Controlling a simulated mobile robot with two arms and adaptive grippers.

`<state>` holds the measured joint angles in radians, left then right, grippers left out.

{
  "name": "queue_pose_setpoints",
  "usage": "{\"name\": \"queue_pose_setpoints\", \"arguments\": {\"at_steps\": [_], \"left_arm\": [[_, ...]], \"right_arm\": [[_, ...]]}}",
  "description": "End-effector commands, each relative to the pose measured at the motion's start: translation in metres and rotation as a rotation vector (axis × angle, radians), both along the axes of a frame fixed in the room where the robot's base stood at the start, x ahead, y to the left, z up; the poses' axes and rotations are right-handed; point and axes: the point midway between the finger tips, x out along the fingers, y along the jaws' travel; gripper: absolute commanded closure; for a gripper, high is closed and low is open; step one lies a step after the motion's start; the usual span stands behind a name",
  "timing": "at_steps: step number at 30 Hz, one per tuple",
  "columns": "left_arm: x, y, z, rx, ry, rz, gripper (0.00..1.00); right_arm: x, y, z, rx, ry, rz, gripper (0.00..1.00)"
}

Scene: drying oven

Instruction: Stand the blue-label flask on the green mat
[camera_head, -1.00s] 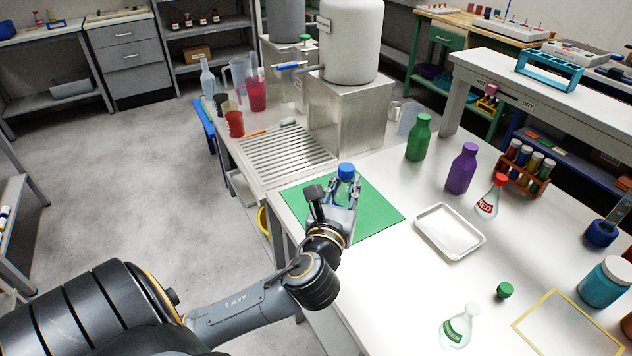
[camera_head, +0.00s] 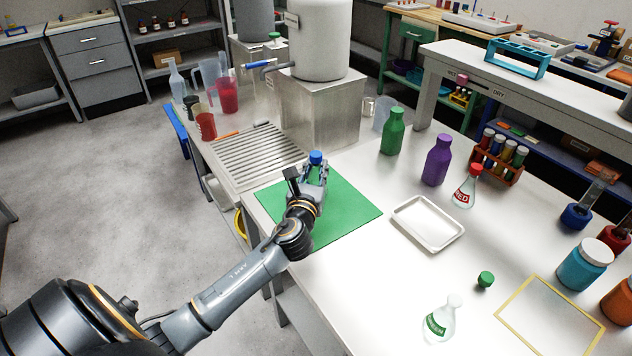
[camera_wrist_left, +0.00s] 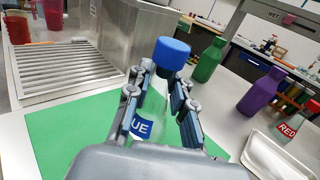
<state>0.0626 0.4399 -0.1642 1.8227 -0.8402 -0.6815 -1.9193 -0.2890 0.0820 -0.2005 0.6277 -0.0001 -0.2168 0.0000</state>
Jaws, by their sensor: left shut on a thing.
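The blue-label flask has a blue cap (camera_head: 316,158) and clear glass, and its blue label (camera_wrist_left: 142,128) with white letters shows in the left wrist view. My left gripper (camera_head: 316,172) is shut on the flask, with a finger on each side of it. The flask is upright over the green mat (camera_head: 345,205). The mat also shows in the left wrist view (camera_wrist_left: 60,135). The flask's base is hidden behind the gripper, so I cannot tell whether it touches the mat. My right gripper is not in view.
A metal drain grid (camera_head: 255,155) lies behind the mat, beside a steel box (camera_head: 320,110) under a white tank. A white tray (camera_head: 428,222), green bottle (camera_head: 392,132), purple bottle (camera_head: 437,160), red-label flask (camera_head: 467,187) and green-label flask (camera_head: 440,322) stand to the right.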

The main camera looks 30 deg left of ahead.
Motion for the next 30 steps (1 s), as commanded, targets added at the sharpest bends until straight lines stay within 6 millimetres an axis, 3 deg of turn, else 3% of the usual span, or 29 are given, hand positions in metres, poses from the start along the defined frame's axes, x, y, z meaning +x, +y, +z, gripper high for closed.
{"name": "queue_pose_setpoints", "arguments": {"at_steps": [9, 20, 21, 24, 30], "left_arm": [[0.005, 0.003, -0.037, -0.001, 0.002, 0.001, 1.00], [0.005, 0.002, -0.040, 0.000, 0.001, 0.000, 1.00], [0.005, 0.002, -0.041, -0.001, 0.001, 0.000, 0.75], [0.005, 0.002, -0.040, -0.001, 0.001, 0.000, 0.55], [0.005, 0.002, -0.040, 0.000, 0.001, 0.000, 0.54]], "right_arm": [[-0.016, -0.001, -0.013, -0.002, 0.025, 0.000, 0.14], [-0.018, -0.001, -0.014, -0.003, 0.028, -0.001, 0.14], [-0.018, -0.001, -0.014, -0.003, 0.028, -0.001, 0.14], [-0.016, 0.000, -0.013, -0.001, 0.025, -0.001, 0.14], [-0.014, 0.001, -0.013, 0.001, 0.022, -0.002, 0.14]]}}
